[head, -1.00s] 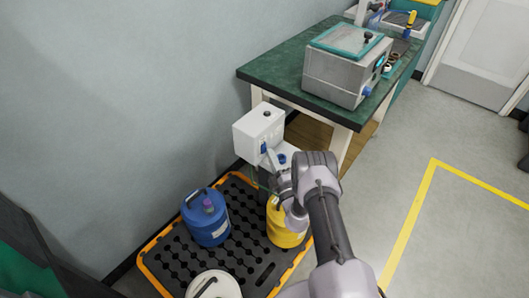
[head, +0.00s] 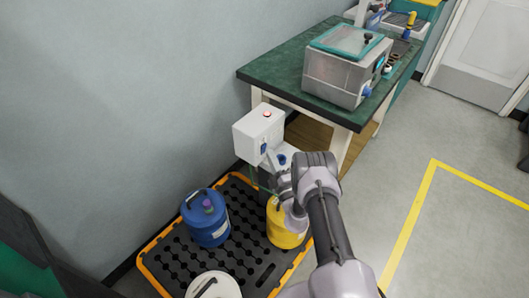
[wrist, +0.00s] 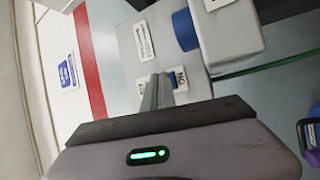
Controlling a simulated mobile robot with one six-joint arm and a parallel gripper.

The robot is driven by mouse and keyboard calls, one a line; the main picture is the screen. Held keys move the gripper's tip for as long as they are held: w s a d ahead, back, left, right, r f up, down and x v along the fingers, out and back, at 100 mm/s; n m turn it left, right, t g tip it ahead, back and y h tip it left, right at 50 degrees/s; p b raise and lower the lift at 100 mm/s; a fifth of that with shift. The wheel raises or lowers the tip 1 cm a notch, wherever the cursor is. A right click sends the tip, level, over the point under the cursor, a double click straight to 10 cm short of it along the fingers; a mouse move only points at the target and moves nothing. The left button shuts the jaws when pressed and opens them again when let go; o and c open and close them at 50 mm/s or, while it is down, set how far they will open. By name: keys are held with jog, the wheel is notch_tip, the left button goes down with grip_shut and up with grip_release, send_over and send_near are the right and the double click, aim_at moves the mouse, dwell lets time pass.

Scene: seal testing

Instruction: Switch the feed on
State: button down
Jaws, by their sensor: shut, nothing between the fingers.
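A white feed box (head: 250,133) stands at the wall end of the green bench in the head view. A small lamp (head: 267,114) on its top glows orange-red. In the wrist view a pale panel (wrist: 125,50) carries a label (wrist: 180,78) that seems to read ON, turned sideways. My gripper (wrist: 157,88) is shut and empty, its fingertips right at the panel beside this label. In the head view my arm hides part of the box's lower front.
A blue can (head: 207,222) and a yellow can (head: 284,232) stand on the black orange-edged pallet (head: 240,262), below the box. A grey tester (head: 335,78) sits on the green bench (head: 280,62). Open floor lies to the right.

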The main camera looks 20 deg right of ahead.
jog(key=shift+s+d, duration=0.3)
jog(key=shift+s, duration=0.1)
jog(key=s+d+p, duration=0.1)
jog(key=s, duration=0.1)
jog(key=s+d+p, duration=0.1)
jog(key=s, duration=0.1)
jog(key=shift+d+r+p, duration=0.35)
jog(key=shift+s, duration=0.1)
